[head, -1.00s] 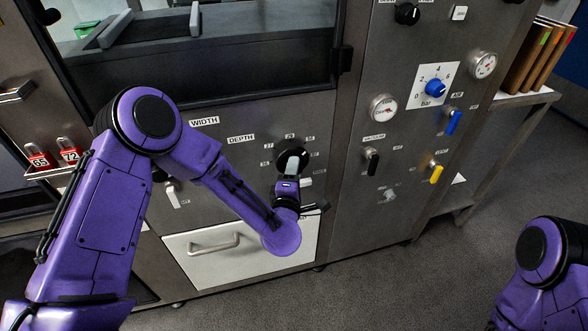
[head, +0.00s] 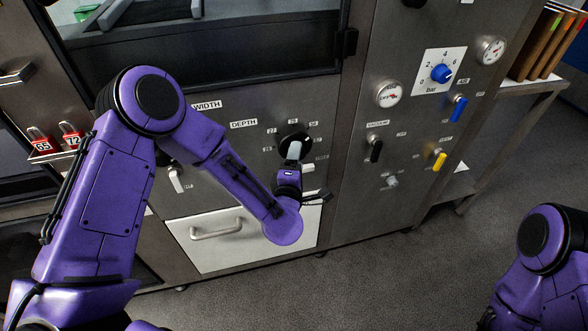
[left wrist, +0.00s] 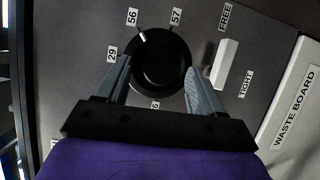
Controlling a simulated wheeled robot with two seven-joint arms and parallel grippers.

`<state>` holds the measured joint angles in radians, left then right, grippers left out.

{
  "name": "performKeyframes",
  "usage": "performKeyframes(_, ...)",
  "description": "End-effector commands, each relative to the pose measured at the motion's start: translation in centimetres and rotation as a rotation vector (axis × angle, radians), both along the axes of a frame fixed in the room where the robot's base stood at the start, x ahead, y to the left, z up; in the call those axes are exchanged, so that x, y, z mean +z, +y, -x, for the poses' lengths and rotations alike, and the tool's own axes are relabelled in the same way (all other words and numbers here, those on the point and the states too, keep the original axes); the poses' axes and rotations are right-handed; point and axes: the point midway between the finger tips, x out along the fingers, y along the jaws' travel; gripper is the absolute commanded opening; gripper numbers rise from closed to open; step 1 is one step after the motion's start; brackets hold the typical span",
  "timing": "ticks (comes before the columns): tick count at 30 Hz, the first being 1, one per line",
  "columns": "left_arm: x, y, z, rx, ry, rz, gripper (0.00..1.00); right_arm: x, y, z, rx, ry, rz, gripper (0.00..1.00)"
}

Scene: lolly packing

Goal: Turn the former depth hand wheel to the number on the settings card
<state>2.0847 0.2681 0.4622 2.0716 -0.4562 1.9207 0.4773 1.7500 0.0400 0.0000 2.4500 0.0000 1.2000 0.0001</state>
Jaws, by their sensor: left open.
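The black depth hand wheel (head: 295,137) is on the grey machine panel under the DEPTH label (head: 243,124). Another number below is partly hidden. My left gripper (left wrist: 160,68) is open, its two grey fingers on either side of the wheel; I cannot tell whether they touch it. It also shows in the head view (head: 293,152). I cannot make out a settings card. My right gripper is out of view.
A white lever (left wrist: 224,63) sits beside the wheel between the FREE and TIGHT labels. A white drawer front (head: 205,245) marked WASTE BOARD is below. Gauges and a blue knob (head: 441,73) are right.

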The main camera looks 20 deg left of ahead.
Motion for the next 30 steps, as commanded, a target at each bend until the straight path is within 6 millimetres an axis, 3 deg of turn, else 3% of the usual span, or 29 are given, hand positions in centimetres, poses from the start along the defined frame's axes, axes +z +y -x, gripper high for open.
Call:
performKeyframes(6,-0.3,-1.0,5.2,-0.006,0.002,-0.003,0.67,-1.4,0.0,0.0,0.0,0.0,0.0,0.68)
performKeyframes(12,-0.1,-1.5,8.6,-0.003,0.002,-0.002,0.67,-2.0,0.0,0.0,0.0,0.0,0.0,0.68)
performKeyframes(30,-0.1,-1.7,9.3,-0.004,0.006,-0.014,0.67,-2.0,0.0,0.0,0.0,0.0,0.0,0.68)
